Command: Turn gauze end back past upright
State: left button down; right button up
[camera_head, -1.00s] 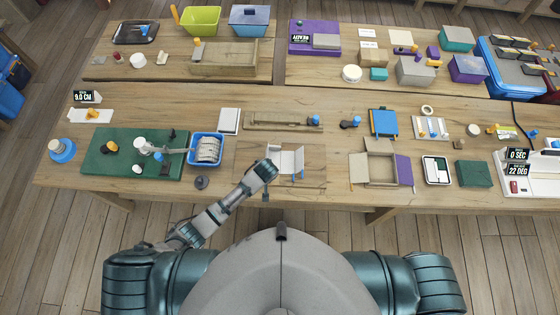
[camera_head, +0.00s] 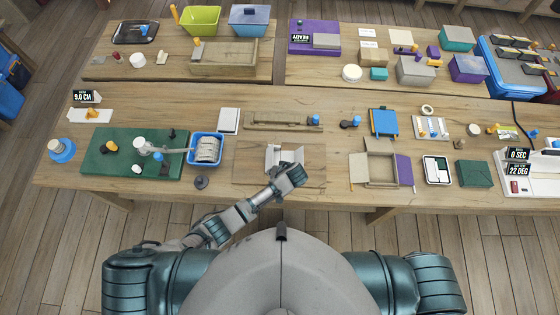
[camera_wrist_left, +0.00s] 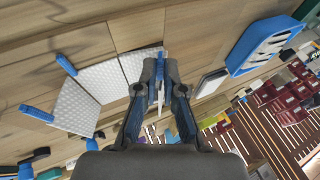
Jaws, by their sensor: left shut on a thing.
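The white gauze (camera_head: 284,153) lies on a wooden board (camera_head: 250,170) at the middle of the near bench. In the left wrist view it is a creased, textured white sheet (camera_wrist_left: 82,100) with blue tabs (camera_wrist_left: 36,113) on its edges. My left gripper (camera_head: 297,170) is at the gauze's near right side, over the board. In the left wrist view its fingertips (camera_wrist_left: 160,72) are shut on a blue tab at the end of the gauze, with a thin white edge beside it. The gripper hides part of this end, so its exact tilt cannot be told. My right gripper is not in view.
A blue bin (camera_head: 206,149) with white contents stands left of the board, beside a green mat (camera_head: 100,165). An open cardboard box (camera_head: 380,168) is to the right. A long wooden fixture (camera_head: 283,121) lies behind the gauze. Bare bench shows around the board.

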pick_arm(q)
jog(key=shift+d+f+y+b, duration=0.25)
jog(key=shift+d+y+b, duration=0.15)
jog(key=shift+y, duration=0.3)
jog(key=shift+d+r, duration=0.1)
jog(key=shift+d+f+m+y+b, duration=0.3)
jog(key=shift+f+y+b, duration=0.1)
jog(key=shift+b, duration=0.25)
jog(key=shift+d+f+y+b, duration=0.15)
jog(key=shift+y+b, duration=0.35)
jog(key=shift+b, duration=0.1)
